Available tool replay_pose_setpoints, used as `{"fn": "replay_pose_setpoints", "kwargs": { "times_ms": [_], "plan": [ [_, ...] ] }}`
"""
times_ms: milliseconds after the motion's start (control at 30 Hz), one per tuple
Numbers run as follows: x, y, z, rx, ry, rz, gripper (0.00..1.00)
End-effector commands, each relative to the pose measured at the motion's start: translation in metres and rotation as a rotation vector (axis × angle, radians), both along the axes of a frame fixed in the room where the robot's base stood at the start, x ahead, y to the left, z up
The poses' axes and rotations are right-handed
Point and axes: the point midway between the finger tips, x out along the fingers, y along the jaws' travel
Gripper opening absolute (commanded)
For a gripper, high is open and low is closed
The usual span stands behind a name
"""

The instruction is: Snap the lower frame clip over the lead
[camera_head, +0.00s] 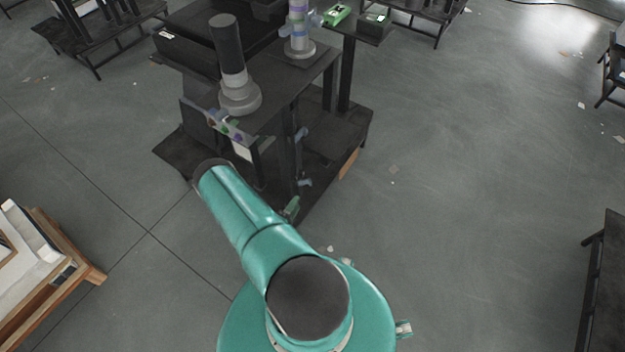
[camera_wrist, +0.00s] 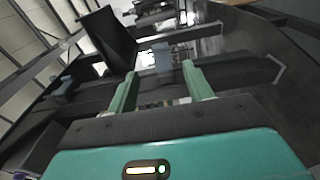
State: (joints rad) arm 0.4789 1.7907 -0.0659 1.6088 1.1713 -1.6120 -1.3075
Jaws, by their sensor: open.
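My gripper (camera_wrist: 160,68) shows in the wrist view as two teal fingers set apart, with nothing held between them. A small blue-grey block, which looks like a frame clip (camera_wrist: 162,57), appears just beyond the fingertips, roughly centred in the gap. A second blue-grey piece (camera_wrist: 62,86) is at the left of that view. In the head view, a lower blue-grey clip (camera_head: 305,183) and an upper one (camera_head: 301,134) sit on the dark frame's upright. A teal fingertip (camera_head: 292,208) shows just below the lower clip. I cannot make out the lead or whether either clip is closed.
The dark column stand (camera_head: 290,95) carries a grey and black cylinder (camera_head: 232,70) and a pale banded post (camera_head: 298,30). A wooden-edged table (camera_head: 50,270) is at the left and a dark bench (camera_head: 605,280) at the right.

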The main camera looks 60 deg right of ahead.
Motion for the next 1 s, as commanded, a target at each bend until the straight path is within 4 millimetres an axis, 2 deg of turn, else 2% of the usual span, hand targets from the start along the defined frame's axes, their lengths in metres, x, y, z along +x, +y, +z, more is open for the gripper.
{"fn": "replay_pose_setpoints", "kwargs": {
  "times_ms": [167, 700, 833, 1000],
  "plan": [
    [-0.002, -0.014, 0.0, -0.004, 0.001, -0.003, 0.51],
    [-0.009, -0.115, 0.001, -0.003, -0.001, -0.003, 0.51],
    [-0.01, -0.13, 0.0, -0.001, 0.0, -0.002, 0.51],
    [-0.009, -0.137, 0.0, 0.0, 0.0, 0.0, 0.51]
  ]
}}
